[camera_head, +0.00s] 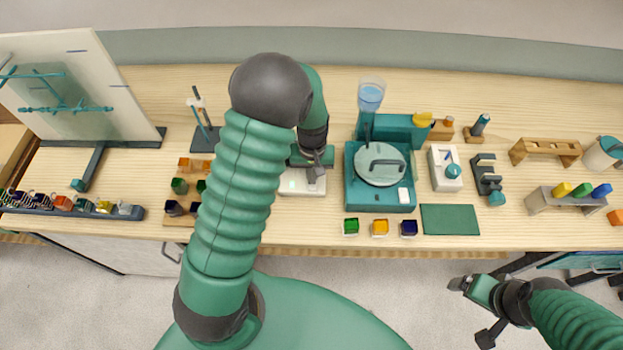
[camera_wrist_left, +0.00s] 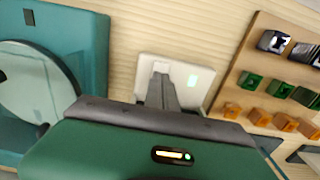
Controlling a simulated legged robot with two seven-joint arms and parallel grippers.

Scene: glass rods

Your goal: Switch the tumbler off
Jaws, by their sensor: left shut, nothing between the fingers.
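The tumbler, a switch on a white plate, lies on the wooden bench; its white plate (camera_head: 292,186) is partly covered by my left gripper in the head view. In the left wrist view the white plate (camera_wrist_left: 204,88) bears a small lit green patch near its right side. My left gripper (camera_head: 314,174) is shut and empty, with its fingers over the plate. In the left wrist view the fingertips (camera_wrist_left: 162,78) overlap the middle of the plate, hiding part of the switch; I cannot tell if they touch it. My right gripper (camera_head: 476,305) hangs in front of the bench, away from the switch.
A teal machine with a round lid (camera_head: 381,165) stands close right of the switch. A wooden rack of small coloured blocks (camera_head: 180,206) is to its left. Green, orange and dark blocks (camera_head: 380,228) sit at the front edge, beside a green mat (camera_head: 449,219).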

